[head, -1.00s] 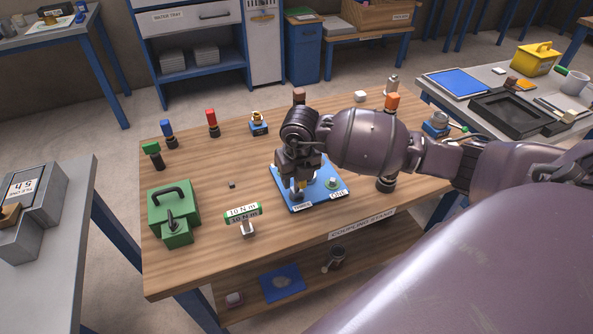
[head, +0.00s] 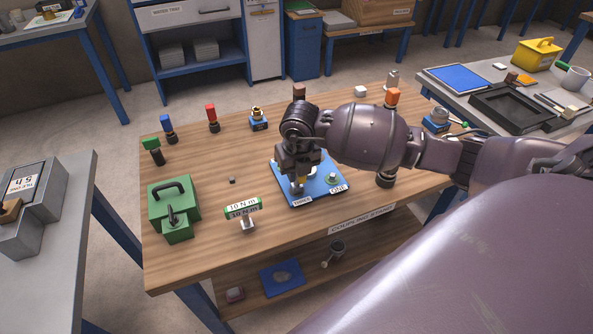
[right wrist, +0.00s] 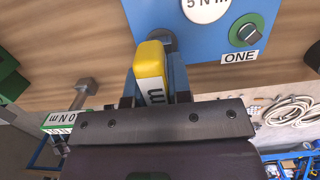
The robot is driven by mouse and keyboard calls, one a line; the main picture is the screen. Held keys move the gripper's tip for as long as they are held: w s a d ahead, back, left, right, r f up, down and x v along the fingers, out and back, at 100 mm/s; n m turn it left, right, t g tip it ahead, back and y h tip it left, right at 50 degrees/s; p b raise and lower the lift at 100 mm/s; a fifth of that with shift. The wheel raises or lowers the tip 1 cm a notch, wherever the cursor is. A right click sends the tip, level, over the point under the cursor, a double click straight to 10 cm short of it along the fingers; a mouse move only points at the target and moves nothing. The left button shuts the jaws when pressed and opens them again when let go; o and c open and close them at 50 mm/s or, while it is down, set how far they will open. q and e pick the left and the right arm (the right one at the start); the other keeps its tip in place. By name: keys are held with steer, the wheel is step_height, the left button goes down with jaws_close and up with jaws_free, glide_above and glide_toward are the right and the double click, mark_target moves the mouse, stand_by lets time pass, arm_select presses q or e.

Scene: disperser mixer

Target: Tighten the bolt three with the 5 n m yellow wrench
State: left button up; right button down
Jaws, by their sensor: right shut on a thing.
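My right gripper (head: 298,178) is over the near-left part of the blue plate (head: 322,188), by the label THREE. It is shut on the yellow wrench (right wrist: 150,62), which shows between the fingers in the right wrist view. The wrench's far end is at a grey bolt (right wrist: 166,40) at the plate's edge; I cannot tell how fully it is seated. Bolt one (head: 332,178), with a green ring, stands by the label ONE and also shows in the right wrist view (right wrist: 246,33). The gripper hides much of the plate. My left gripper is not in view.
A green 10 N m wrench (head: 243,207) stands on the wooden table to the left of the plate. A green case (head: 173,208) is farther left. Red (head: 212,115) and blue (head: 167,125) capped tools stand at the back. The table between them is mostly clear.

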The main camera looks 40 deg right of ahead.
steer(key=shift+r+m+p, duration=0.1)
steer(key=shift+m+p, duration=0.6)
steer(key=shift+m, duration=0.5)
steer(key=shift+m+p, duration=0.75)
steer(key=shift+m, duration=0.45)
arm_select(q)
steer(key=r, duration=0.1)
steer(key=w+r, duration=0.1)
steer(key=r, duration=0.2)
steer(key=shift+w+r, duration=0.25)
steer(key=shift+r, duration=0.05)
arm_select(e)
steer(key=shift+m+h, duration=0.3)
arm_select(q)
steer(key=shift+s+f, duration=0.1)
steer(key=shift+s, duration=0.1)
